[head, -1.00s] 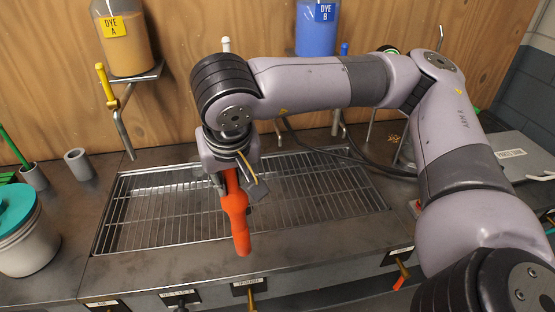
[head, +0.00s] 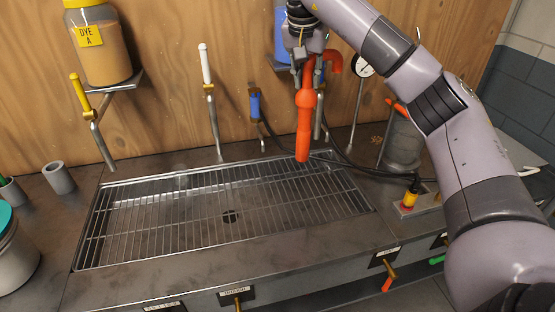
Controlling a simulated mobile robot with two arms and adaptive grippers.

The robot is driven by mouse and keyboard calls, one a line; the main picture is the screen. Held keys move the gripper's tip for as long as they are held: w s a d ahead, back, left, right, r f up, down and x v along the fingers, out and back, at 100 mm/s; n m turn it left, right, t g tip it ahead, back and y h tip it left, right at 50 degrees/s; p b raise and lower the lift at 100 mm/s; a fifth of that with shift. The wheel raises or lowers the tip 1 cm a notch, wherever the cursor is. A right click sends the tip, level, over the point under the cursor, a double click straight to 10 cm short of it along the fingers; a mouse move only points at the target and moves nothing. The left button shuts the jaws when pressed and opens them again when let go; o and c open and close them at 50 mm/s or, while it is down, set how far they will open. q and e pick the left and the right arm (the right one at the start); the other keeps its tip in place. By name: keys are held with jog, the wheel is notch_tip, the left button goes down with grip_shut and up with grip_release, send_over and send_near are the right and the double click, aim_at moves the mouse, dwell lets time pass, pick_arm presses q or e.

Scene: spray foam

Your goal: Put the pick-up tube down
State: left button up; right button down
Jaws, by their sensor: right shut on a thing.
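The pick-up tube (head: 304,112) is an orange-red tube with a thicker collar partway down and a bent hook at its upper right. My right gripper (head: 307,68) is shut on its upper part. The tube hangs close to upright, its lower end in front of the back right part of the metal drain grate (head: 150,224). I cannot tell how far above the grate that end is. My left gripper is not in view.
A row of taps stands behind the grate: yellow (head: 79,92), white (head: 205,64) and blue (head: 254,105). A round gauge (head: 363,66) and a grey cylinder (head: 404,142) stand at the right, near a red-yellow button (head: 410,197). The grate is bare. A grey cup (head: 59,178) stands at left.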

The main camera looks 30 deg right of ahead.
aim_at(303, 144)
notch_tip(303, 144, down, 15)
jog(key=shift+r+p, duration=0.15)
jog(key=shift+p, duration=1)
notch_tip(303, 144, down, 4)
jog(key=shift+r+p, duration=0.1)
jog(key=shift+p, duration=0.4)
jog(key=shift+f, duration=0.25)
jog(key=c, duration=1.4)
grip_release()
